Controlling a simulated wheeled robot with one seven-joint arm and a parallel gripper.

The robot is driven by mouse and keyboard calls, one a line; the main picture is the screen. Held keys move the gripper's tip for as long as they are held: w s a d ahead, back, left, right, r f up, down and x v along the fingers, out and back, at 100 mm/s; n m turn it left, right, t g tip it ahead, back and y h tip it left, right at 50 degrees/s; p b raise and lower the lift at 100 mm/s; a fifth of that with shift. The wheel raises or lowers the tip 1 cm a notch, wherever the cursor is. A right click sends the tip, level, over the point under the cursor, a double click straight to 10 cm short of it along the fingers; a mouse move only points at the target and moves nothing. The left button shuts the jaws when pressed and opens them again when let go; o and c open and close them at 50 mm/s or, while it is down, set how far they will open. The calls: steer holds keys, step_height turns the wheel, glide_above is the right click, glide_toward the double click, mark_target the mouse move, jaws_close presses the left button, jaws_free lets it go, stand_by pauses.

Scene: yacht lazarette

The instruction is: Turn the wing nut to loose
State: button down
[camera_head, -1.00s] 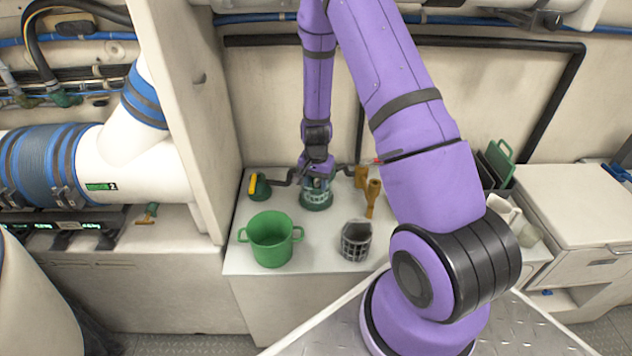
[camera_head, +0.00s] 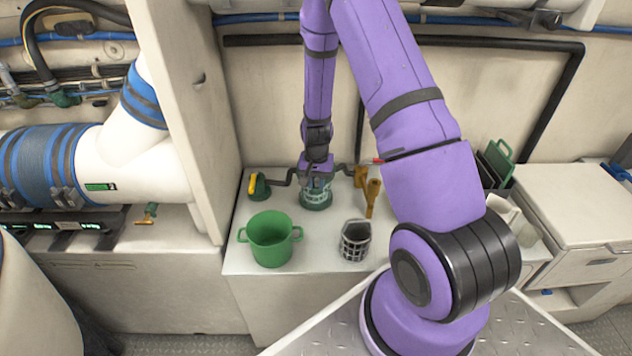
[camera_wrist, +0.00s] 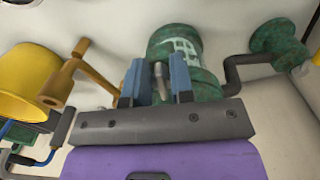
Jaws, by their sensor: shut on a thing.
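A green, weathered strainer housing (camera_head: 316,203) with a pale clear band stands upright at the back of the white counter, with a dark pipe on each side. It also shows in the wrist view (camera_wrist: 205,76). My gripper (camera_head: 318,182) is above its top. In the wrist view my gripper's (camera_wrist: 158,82) two blue fingers are closed on a small grey metal piece at the top, which looks like the wing nut (camera_wrist: 160,72). The fingers and gripper body hide most of it, so its angle cannot be told.
A green two-handled pot (camera_head: 270,243) and a dark mesh basket (camera_head: 355,242) stand in front on the counter (camera_head: 315,250). A yellow-handled green valve (camera_head: 259,187) is left of the strainer, brass fittings (camera_head: 372,196) right. A dark green rack (camera_head: 494,165) is farther right.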

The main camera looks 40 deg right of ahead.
mark_target(316, 180)
steer(key=c, duration=1)
jaws_free()
steer(key=shift+c, duration=0.2)
step_height(316, 180, up, 11)
steer(key=shift+f, duration=0.1)
